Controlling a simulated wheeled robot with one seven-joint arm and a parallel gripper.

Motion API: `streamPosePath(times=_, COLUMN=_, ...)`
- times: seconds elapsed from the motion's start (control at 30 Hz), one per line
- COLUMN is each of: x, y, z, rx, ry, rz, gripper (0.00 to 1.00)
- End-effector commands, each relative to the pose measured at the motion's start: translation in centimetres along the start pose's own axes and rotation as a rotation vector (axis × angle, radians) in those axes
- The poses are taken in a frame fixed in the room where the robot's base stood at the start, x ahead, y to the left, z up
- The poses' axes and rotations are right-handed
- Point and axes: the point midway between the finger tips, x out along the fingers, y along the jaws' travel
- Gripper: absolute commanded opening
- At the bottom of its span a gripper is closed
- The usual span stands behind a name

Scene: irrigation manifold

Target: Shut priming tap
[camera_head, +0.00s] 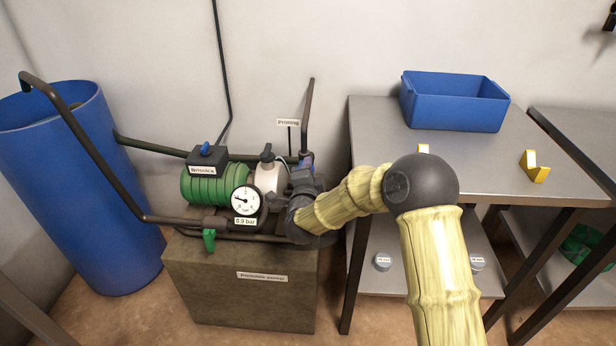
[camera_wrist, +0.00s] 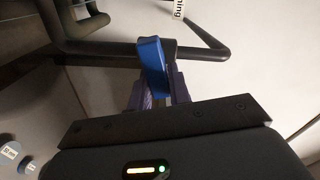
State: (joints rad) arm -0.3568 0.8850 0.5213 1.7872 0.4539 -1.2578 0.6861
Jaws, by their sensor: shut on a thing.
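The priming tap's blue lever (camera_wrist: 152,62) shows in the wrist view between the purple fingers of my gripper (camera_wrist: 154,92), which is shut on it. The lever stands across the dark pipe (camera_wrist: 205,53) behind it, leaning slightly. The tap's body is hidden behind my gripper. In the head view my gripper (camera_head: 304,170) is at the right end of the pump, below and right of the "Priming" label (camera_head: 288,122). My wrist covers most of the tap there.
The green pump (camera_head: 205,185) sits on a grey plinth (camera_head: 240,300), with a gauge (camera_head: 246,199) labelled 0.9 bar and a green lever (camera_head: 209,240) in front. A blue barrel (camera_head: 75,200) stands left. A steel table (camera_head: 380,140) with a blue bin (camera_head: 455,105) stands right.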

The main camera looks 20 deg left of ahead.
Motion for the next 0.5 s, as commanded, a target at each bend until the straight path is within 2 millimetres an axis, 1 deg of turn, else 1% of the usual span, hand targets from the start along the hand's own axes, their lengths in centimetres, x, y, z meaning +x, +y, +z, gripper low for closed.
streamPosePath(times=0.03, x=-0.03, y=0.73, z=0.12, rx=0.042, ry=0.0, rz=0.003, gripper=0.0)
streamPosePath(times=0.3, x=-0.03, y=0.95, z=0.14, rx=0.246, ry=0.0, rz=0.004, gripper=0.0)
streamPosePath(times=0.5, x=-0.05, y=0.97, z=0.19, rx=0.333, ry=-0.001, rz=0.005, gripper=0.0)
